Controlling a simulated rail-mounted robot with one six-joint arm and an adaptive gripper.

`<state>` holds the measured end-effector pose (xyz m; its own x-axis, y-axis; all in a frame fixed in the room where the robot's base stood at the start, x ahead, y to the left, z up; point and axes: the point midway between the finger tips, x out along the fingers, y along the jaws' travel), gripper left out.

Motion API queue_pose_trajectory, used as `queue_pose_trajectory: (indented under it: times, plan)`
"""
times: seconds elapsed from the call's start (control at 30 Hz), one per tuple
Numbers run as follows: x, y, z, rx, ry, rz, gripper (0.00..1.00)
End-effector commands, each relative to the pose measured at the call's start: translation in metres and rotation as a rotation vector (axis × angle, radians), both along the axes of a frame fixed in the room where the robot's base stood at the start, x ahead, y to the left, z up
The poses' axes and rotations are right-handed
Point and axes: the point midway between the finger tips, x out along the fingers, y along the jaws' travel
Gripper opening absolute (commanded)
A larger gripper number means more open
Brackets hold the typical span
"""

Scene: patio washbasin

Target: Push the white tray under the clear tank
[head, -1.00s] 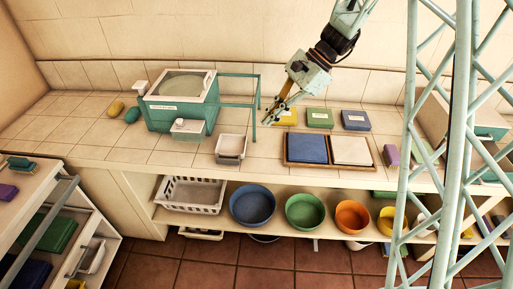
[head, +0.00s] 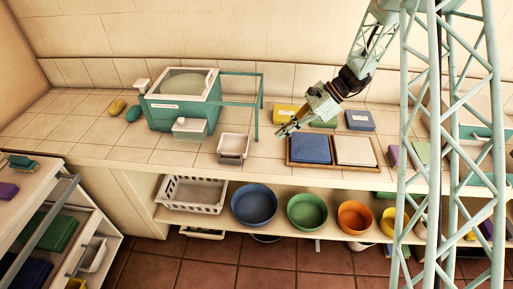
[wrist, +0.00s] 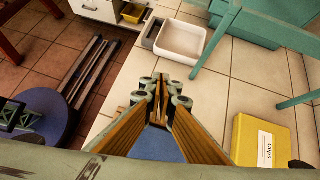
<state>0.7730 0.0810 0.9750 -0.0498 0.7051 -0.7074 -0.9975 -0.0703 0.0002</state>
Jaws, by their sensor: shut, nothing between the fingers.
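The white tray (head: 233,147) is small and shallow, with a grey front edge. It stands on the tiled counter, right of the teal unit and outside it; in the wrist view it is at the top (wrist: 181,40). A small clear tank with a white lid (head: 189,130) is at the front of the teal unit (head: 170,117), which has a white-rimmed see-through top. I cannot see the space beneath the small tank clearly. My gripper (head: 279,133) is shut and empty, right of the tray and apart from it, above the blue panel's left side; its fingers also show in the wrist view (wrist: 160,88).
A teal open frame (head: 258,106) extends right from the unit, behind the tray. A wooden holder with a blue panel (head: 311,149) and a white panel (head: 355,151) lies right. A yellow box (head: 287,112) is behind my gripper. Tiles between tray and holder are clear.

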Motion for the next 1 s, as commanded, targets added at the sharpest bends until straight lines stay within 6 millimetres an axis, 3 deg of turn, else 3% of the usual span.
queue_pose_trajectory:
  times: [0.57,1.0]
  plan:
    - [0.000,0.004,-0.004,0.001,0.001,-0.001,0.00]
    - [-0.003,0.035,-0.036,0.001,0.002,0.001,0.00]
